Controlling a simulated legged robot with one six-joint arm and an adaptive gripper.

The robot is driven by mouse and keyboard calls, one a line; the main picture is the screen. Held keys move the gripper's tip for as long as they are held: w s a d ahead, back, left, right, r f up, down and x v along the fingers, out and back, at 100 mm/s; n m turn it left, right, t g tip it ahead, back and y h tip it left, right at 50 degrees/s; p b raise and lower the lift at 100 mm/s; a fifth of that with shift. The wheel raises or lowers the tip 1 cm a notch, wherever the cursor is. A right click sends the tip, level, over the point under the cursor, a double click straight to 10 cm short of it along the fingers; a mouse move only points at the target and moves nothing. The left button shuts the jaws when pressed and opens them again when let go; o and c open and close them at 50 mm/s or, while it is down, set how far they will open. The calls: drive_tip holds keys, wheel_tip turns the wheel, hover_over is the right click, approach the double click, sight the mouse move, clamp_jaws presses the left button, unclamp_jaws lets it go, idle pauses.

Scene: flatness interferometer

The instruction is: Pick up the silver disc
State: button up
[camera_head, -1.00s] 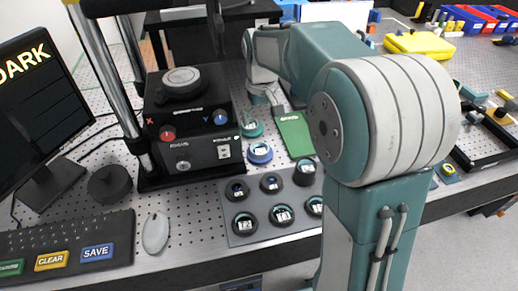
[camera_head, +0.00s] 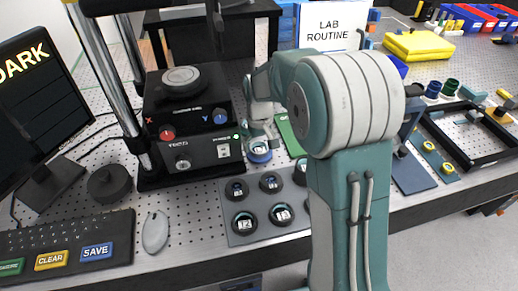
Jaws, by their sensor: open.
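My gripper (camera_head: 259,142) is open and points down right at a blue-rimmed round holder (camera_head: 260,158) with a pale labelled centre, in front of the instrument's right corner. The fingers partly cover this holder, and I cannot tell whether they touch it. A silvery grey disc-shaped top (camera_head: 181,75) sits on the black instrument's stage, left of and behind my gripper. Several dark round holders with pale number labels sit in a grey tray (camera_head: 231,208) in front. I cannot tell for certain which piece is the silver disc.
The black instrument (camera_head: 190,118) with knobs and a metal post stands close left of my gripper. A green mat (camera_head: 286,128) lies beside it. A mouse (camera_head: 155,232) and keyboard (camera_head: 65,250) lie front left. A black open frame (camera_head: 470,145) is at right.

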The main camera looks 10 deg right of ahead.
drive_tip(key=shift+f, duration=0.4)
drive_tip(key=c, duration=1)
wheel_tip(320, 180, up, 4)
drive_tip(key=shift+s+f, duration=0.1)
drive_tip(key=shift+f, duration=0.05)
drive_tip(key=s+r, duration=0.3)
drive_tip(key=s, duration=0.1)
drive_tip(key=s+r, duration=0.3)
drive_tip(key=s, duration=0.2)
drive_tip(key=s+r, duration=0.3)
drive_tip(key=s, duration=0.1)
drive_tip(key=shift+s+d+r, duration=0.15)
drive_tip(key=shift+s+r, duration=0.05)
drive_tip(key=shift+s, duration=0.2)
